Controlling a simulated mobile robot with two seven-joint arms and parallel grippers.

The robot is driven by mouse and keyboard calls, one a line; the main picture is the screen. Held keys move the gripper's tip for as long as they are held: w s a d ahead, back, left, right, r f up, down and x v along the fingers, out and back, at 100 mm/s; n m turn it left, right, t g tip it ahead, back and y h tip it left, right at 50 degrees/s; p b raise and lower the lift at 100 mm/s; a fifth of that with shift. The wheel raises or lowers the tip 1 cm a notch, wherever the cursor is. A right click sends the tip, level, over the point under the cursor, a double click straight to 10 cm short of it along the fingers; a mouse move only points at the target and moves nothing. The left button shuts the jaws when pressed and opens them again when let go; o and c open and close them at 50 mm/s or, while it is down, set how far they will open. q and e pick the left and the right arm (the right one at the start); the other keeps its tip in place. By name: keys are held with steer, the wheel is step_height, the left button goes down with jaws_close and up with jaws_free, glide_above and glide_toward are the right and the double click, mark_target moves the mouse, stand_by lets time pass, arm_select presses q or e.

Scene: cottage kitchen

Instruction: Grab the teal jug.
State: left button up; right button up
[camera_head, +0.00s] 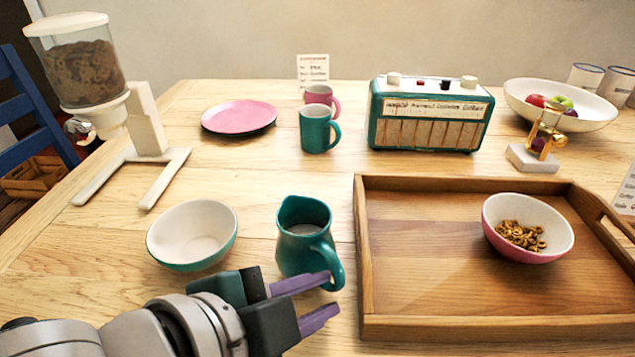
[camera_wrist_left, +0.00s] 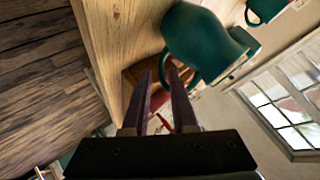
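The teal jug (camera_head: 300,248) stands upright on the wooden table, left of the tray, its handle turned toward the lower right. My left gripper (camera_head: 328,293) comes in from the lower left. Its two purple fingers are apart with nothing held. The upper finger's tip overlaps the lower handle in the head view. In the left wrist view the jug (camera_wrist_left: 195,38) is beyond the fingertips, upper right, and its handle shows close beside the right finger of the gripper (camera_wrist_left: 161,74). I cannot tell whether they touch. My right gripper is not in view.
A white and teal bowl (camera_head: 192,238) stands just left of the jug. A wooden tray (camera_head: 420,322) with a pink bowl (camera_head: 528,228) of rings is close on the right. Teal mug (camera_head: 314,131), pink plate (camera_head: 239,117), radio (camera_head: 428,115) and cereal dispenser (camera_head: 140,130) stand farther back.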

mark_target(330, 290)
arm_select(q)
steer(key=b+x, duration=0.1)
steer(key=x, duration=0.3)
steer(key=shift+w, duration=0.1)
jaws_close()
stand_by(1.3)
